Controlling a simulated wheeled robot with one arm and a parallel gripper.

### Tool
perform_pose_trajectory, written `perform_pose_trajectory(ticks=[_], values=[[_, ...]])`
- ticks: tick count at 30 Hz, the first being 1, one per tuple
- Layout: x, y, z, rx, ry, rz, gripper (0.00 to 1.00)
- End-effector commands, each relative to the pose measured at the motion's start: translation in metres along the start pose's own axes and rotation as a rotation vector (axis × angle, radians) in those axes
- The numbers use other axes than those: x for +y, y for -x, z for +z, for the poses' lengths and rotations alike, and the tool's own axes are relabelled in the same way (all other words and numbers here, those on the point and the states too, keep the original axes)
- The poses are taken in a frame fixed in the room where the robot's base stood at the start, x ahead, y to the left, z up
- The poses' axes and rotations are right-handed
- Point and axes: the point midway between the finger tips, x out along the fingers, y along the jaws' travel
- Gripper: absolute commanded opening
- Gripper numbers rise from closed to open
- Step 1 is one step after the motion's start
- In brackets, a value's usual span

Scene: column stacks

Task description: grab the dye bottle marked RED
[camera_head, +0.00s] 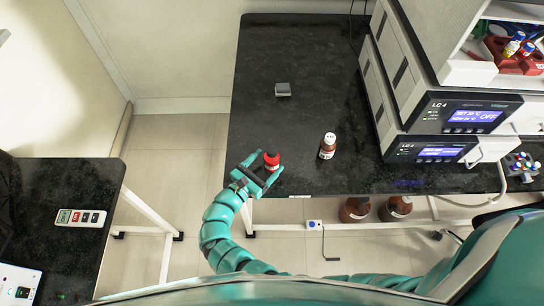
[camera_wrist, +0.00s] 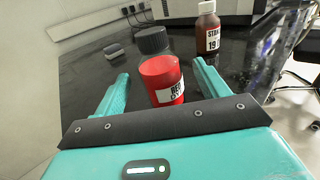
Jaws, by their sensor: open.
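In the head view the red bottle (camera_head: 271,160) is at the front left edge of the black bench. My gripper (camera_wrist: 158,88) is open, with one teal finger on each side of the red bottle. In the head view my gripper (camera_head: 260,172) is at the bench's front left corner, around the bottle. I cannot tell whether the fingers touch it.
A brown bottle with a white cap and label (camera_head: 327,146) stands to the right on the black bench (camera_head: 290,50). It also shows in the wrist view (camera_wrist: 208,30). A small grey box (camera_head: 282,90) lies farther back. Stacked LC 4 instruments (camera_head: 440,125) stand at the right.

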Motion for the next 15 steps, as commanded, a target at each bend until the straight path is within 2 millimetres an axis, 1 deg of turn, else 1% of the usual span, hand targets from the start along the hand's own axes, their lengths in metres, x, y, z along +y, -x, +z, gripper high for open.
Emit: perform_pose_trajectory(ticks=[2, 9, 15], values=[[0.0, -0.009, 0.004, -0.002, 0.001, -0.002, 0.73], [0.001, -0.037, 0.002, -0.004, 0.001, -0.002, 0.73], [0.0, -0.048, -0.003, 0.0, 0.002, 0.0, 0.73]])
